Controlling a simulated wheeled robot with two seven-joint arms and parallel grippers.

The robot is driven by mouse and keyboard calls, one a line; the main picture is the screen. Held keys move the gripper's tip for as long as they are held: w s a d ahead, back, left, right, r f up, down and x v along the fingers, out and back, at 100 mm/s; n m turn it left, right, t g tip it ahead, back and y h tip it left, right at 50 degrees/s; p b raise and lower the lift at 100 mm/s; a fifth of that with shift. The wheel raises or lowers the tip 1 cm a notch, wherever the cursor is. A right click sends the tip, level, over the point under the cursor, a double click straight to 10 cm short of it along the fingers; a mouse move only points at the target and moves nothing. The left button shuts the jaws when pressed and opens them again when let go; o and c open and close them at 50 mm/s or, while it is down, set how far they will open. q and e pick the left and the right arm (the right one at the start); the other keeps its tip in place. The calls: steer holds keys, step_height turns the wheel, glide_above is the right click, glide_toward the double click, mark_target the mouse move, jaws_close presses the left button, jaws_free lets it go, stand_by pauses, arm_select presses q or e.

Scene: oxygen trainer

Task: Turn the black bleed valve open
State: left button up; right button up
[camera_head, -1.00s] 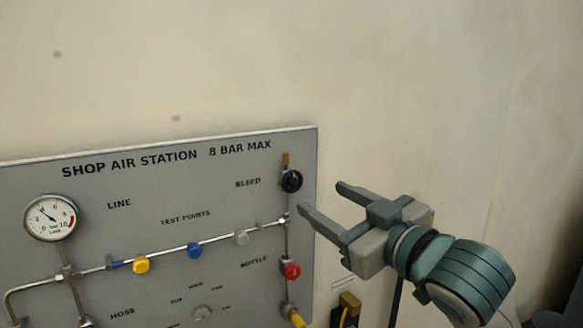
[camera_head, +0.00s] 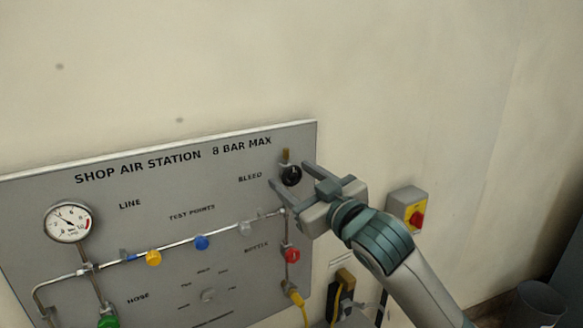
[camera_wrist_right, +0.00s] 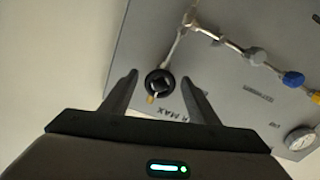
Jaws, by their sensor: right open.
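The black bleed valve (camera_head: 291,177) is a round black knob near the upper right corner of the grey panel, beside the word BLEED. My right gripper (camera_head: 290,174) is open, its two fingers pointing at the knob, one on each side of it in the picture. In the right wrist view the black knob (camera_wrist_right: 158,84) shows between the two open fingertips of the right gripper (camera_wrist_right: 160,77), with a gap visible on both sides. I cannot tell how far the tips are from the panel in depth. My left gripper is not in view.
The grey panel (camera_head: 60,205) carries a gauge (camera_head: 68,222), yellow (camera_head: 153,258) and blue (camera_head: 202,242) knobs, and a red knob (camera_head: 291,254) below the bleed valve. A red-and-yellow switch box (camera_head: 408,209) is on the wall to the right.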

steer(key=shift+x, duration=0.85)
steer(key=shift+s, duration=0.1)
steer(key=c, duration=1)
steer(key=shift+c, duration=0.2)
